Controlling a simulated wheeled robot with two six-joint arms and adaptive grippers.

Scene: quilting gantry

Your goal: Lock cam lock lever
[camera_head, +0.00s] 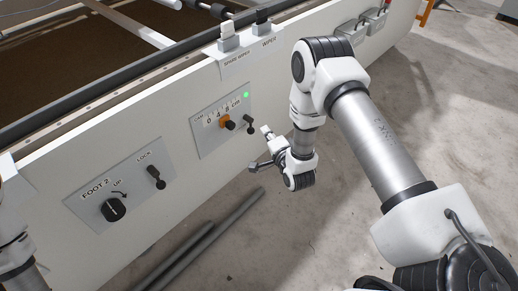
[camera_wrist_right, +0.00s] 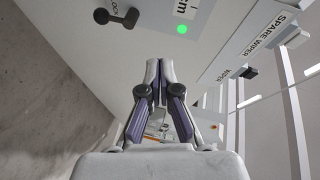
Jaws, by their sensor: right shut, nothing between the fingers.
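The cam lock lever (camera_head: 249,123) is a small black lever with a rounded knob, at the right side of the cam panel (camera_head: 205,142) in the head view. It also shows at the top left of the right wrist view (camera_wrist_right: 117,17), beside a partly cut-off lock label. An orange and black cam knob (camera_head: 227,122) sits left of it under a cm scale. My right gripper (camera_head: 267,131) is close in front of the panel, just right of and below the lever. In the wrist view its fingers (camera_wrist_right: 159,68) are together and empty, apart from the lever. My left gripper is out of view.
A green light (camera_head: 246,95) glows above the lever. To the left is the foot 2 panel (camera_head: 119,187) with a black knob and another lock lever (camera_head: 156,178). Grey rods (camera_head: 210,238) lie on the floor below.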

